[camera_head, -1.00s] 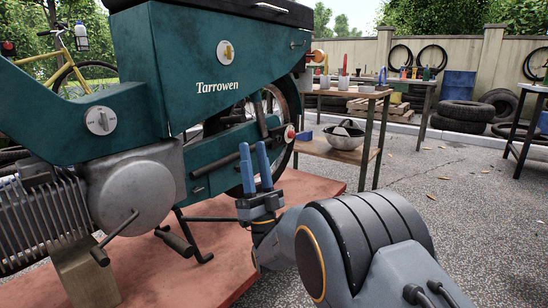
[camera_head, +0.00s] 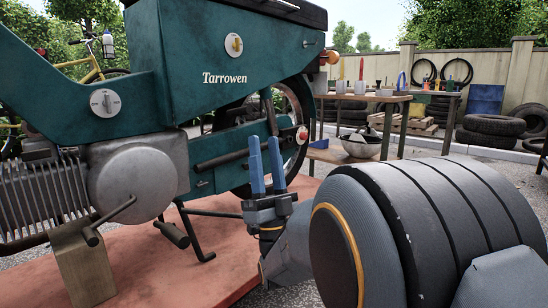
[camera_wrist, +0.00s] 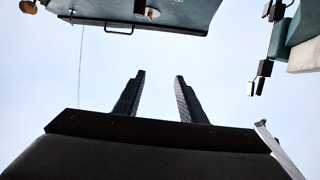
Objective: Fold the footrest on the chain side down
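The teal motorcycle marked Tarrowen (camera_head: 222,110) stands at the left on a red-brown platform (camera_head: 130,270). A dark sleeved peg (camera_head: 172,235), which looks like a footrest, sticks out low on its near side, roughly level. I cannot tell if this is the chain side's one. A short dark peg (camera_head: 201,184) sits higher, below a dark bar (camera_head: 222,159). My gripper (camera_head: 266,160) points up, right of these pegs, blue fingers apart with nothing between them. In the wrist view its fingers (camera_wrist: 160,90) are apart and empty against the sky; part of the motorcycle (camera_wrist: 145,15) crosses the top.
A side stand (camera_head: 193,230) reaches the platform beside the peg. A bent lever (camera_head: 112,218) juts out in front of the grey engine cover (camera_head: 132,183); a wooden block (camera_head: 85,275) stands below. A workbench (camera_head: 390,98) and tyres (camera_head: 490,130) are farther back.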

